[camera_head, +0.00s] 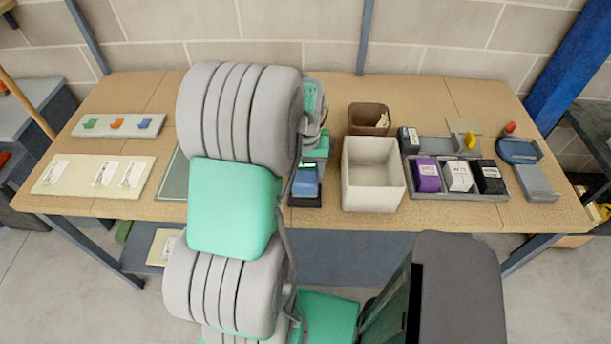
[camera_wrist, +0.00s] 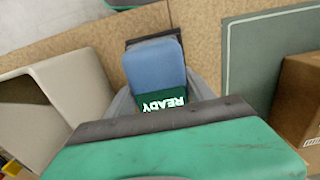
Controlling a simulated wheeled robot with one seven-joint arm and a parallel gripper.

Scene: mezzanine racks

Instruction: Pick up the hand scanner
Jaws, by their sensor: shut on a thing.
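The hand scanner appears to be the blue piece (camera_wrist: 153,64) with a green screen reading "READY" in the wrist view. In the head view its blue body (camera_head: 306,182) shows in front of my gripper, beside the white bin. My gripper (camera_wrist: 163,96) is shut on the scanner, with grey fingers at both sides of its screen end. In the head view my gripper (camera_head: 316,150) is partly hidden by my arm. A dark base (camera_head: 305,201) shows at the scanner's near end. I cannot tell whether the scanner still touches it.
A white bin (camera_head: 373,203) stands just right of the scanner. Further right are a grey tray (camera_head: 444,195) with several small boxes and a blue holder (camera_head: 519,153). A grey-green mat (camera_head: 174,180) and pale boards (camera_head: 70,177) lie left. The bench's near edge is close to the scanner.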

